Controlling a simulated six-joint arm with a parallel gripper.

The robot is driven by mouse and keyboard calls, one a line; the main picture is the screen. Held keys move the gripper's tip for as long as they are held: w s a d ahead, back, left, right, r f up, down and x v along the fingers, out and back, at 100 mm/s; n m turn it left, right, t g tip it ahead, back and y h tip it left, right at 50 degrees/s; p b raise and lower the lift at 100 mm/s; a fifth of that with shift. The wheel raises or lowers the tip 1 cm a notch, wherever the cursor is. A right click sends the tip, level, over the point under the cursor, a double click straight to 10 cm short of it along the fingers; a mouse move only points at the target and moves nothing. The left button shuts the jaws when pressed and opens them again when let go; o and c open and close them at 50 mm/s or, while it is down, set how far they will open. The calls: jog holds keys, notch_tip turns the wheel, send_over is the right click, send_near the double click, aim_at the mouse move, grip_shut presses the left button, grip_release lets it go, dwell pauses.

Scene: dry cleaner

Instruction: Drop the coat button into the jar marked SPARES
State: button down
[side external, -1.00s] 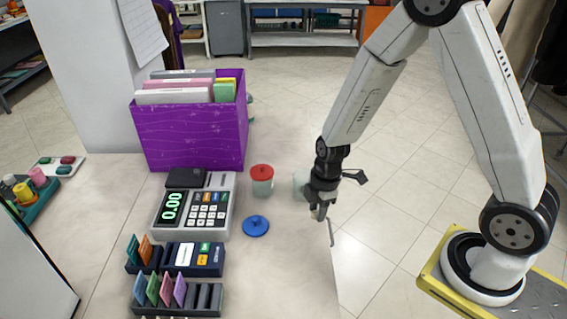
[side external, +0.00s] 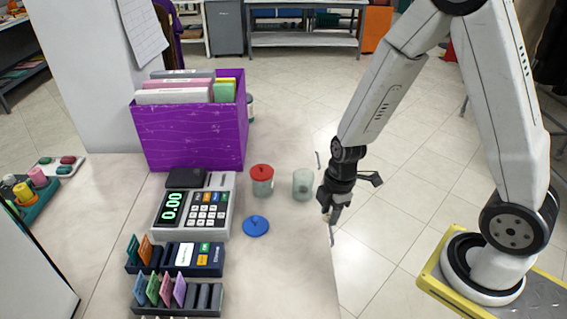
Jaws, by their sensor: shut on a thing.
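My gripper (side external: 331,214) points down at the counter's right edge, just right of and nearer than an open, clear greenish jar (side external: 302,187). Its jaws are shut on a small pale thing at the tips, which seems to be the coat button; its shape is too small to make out. A second jar (side external: 262,188) with a red lid (side external: 262,171) stands left of the open jar. A blue lid (side external: 256,226) lies flat on the counter in front of them. No SPARES marking is readable on either jar from this view.
Another jar (side external: 250,106) is partly hidden behind the box. The counter's front right (side external: 285,280) is clear.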

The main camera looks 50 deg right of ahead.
jog(key=shift+w, duration=0.1)
jog(key=shift+w+d, duration=0.25)
jog(key=shift+w, duration=0.3)
jog(key=w+d, duration=0.5)
jog(key=w, duration=0.4)
send_near(303, 185)
jog(key=w+d, duration=0.2)
jog(key=shift+w+d+r, duration=0.1)
jog(key=shift+w+d, duration=0.2)
jog(key=shift+d, duration=0.55)
notch_tip(303, 185, down, 6)
